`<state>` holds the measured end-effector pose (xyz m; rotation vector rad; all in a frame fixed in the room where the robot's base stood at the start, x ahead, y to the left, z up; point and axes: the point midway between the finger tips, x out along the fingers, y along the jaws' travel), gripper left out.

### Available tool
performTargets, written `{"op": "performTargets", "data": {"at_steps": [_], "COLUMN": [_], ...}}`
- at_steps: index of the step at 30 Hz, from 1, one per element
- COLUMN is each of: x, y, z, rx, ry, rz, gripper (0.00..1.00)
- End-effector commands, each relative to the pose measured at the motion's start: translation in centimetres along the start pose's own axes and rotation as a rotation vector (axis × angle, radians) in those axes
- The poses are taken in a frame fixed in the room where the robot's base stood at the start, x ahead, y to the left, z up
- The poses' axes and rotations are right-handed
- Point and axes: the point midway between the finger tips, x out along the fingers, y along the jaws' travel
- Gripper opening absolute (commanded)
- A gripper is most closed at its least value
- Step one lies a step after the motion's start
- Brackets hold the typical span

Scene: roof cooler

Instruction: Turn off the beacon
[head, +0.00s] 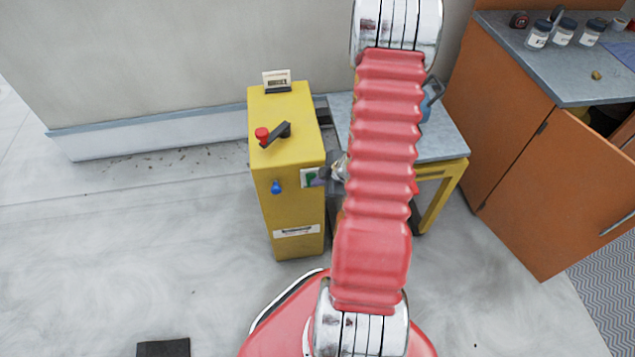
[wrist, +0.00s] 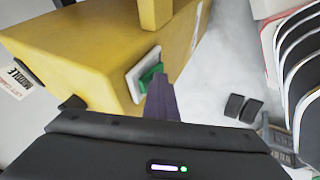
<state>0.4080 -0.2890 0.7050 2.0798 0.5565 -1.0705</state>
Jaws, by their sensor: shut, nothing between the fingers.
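A yellow cabinet (head: 286,215) stands on the floor against the wall. A small blue knob-like part (head: 276,187) is on its front; I cannot tell whether it is the beacon or whether it is lit. In the head view my arm partly hides the gripper (head: 325,174).
On the cabinet top are a dark lever with a red knob (head: 262,134) and a small sign (head: 277,80). A grey-topped yellow table (head: 450,152) stands to the right, partly behind my arm. An orange counter (head: 515,130) holds several jars. The floor at left is mostly clear.

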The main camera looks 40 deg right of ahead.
Motion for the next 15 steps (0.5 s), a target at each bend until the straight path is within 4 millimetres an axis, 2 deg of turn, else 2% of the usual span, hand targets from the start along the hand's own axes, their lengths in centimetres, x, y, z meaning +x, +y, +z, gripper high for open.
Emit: {"op": "performTargets", "data": {"at_steps": [7, 15], "x": [-0.3, -1.8], "y": [-0.4, -2.8], "z": [-0.2, -0.9], "rx": [-0.001, -0.002], "ry": [0.001, 0.001], "rz": [0.002, 0.0], "gripper": [0.0, 0.0]}}
